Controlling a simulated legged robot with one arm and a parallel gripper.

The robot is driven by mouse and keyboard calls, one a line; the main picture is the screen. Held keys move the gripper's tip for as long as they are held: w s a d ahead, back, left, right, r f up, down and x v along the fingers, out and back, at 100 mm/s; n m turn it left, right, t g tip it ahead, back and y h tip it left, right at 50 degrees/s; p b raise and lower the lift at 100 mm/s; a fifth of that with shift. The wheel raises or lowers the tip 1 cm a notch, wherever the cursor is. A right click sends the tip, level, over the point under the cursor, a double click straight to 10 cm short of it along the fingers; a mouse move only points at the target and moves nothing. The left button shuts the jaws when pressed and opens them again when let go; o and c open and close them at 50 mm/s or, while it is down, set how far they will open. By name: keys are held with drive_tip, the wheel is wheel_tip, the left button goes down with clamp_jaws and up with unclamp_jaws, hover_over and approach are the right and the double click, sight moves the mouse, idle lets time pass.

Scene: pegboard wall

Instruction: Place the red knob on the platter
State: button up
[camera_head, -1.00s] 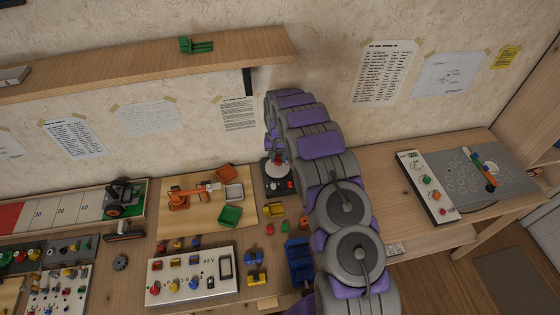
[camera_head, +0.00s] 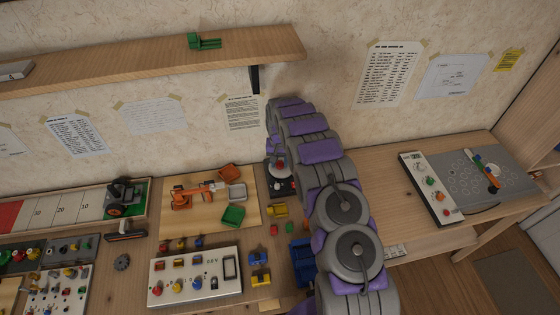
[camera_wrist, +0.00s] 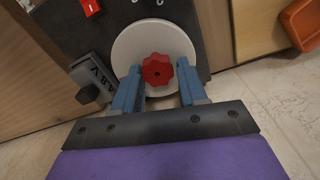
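In the head view the red knob (camera_head: 280,165) shows small over the platter (camera_head: 279,175), just left of my arm. My fingers are hardly visible there.
The platter sits on a dark unit with a red switch (camera_wrist: 91,7). An orange tray (camera_head: 229,172), green tray (camera_head: 232,216) and orange toy arm (camera_head: 190,197) stand to the left. A control panel (camera_head: 195,277) is in front. A shelf (camera_head: 150,62) hangs above.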

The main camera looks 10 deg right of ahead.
sight(282, 163)
drive_tip(key=o, duration=0.3)
drive_tip(key=shift+d, duration=0.6)
drive_tip(key=r, duration=0.4)
drive_tip(key=a+r+p, duration=0.1)
drive_tip(key=r, duration=0.2)
drive_tip(key=shift+d+r, duration=0.35)
drive_tip(key=shift+a, duration=0.15)
